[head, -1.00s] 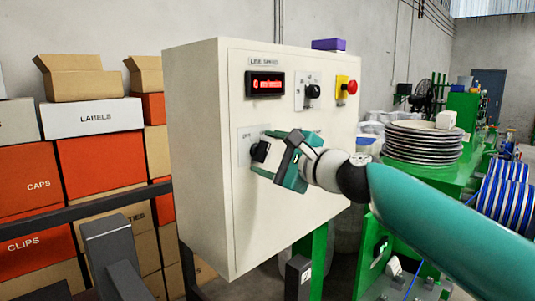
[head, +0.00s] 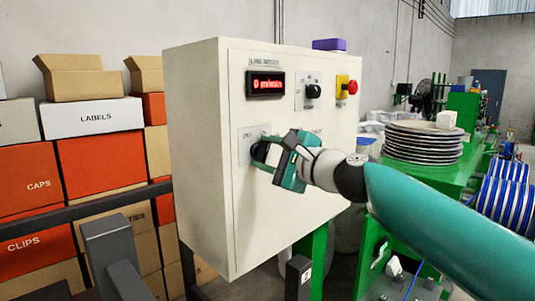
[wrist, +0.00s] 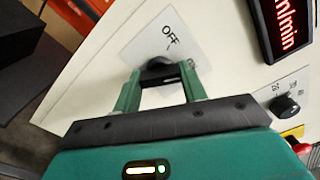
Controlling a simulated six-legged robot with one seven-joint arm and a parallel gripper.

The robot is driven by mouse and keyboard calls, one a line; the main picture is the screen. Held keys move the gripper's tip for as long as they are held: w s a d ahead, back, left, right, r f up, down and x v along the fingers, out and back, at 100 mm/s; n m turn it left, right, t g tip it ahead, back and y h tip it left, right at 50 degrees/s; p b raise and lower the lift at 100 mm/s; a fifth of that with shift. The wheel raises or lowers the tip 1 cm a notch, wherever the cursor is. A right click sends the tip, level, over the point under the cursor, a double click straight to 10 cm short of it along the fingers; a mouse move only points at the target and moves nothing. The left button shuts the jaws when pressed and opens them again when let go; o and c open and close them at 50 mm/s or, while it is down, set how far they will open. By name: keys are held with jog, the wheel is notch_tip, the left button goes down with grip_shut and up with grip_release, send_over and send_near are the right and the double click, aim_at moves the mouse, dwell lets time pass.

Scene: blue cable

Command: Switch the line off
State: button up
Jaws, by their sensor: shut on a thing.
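A black rotary switch knob (wrist: 159,65) sits on a pale plate marked OFF (wrist: 178,28), on the front of the cream control cabinet (head: 205,215). My gripper (wrist: 160,74) is shut on this knob, with a green finger on each side of it. In the head view my gripper (head: 264,152) reaches the plate from the right and hides part of the knob and the label. The lit red display (head: 266,84) above, under the LINE SPEED label, seems to read 0 m/min.
A smaller black knob (head: 313,91) and a red button on a yellow box (head: 346,88) are higher on the cabinet face. Stacked boxes (head: 95,165) stand left. A green bench with stacked discs (head: 423,143) is at right.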

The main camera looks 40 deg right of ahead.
jog(key=n, duration=1.1)
jog(key=shift+n, duration=0.3)
dwell(0.4)
jog(key=o, duration=1)
jog(key=shift+s+a, duration=0.1)
jog(key=shift+s, duration=0.1)
jog(key=shift+w, duration=0.2)
jog(key=shift+s, duration=0.1)
jog(key=s, duration=1.3)
jog(key=shift+s+d, duration=0.2)
jog(key=shift+s, duration=0.1)
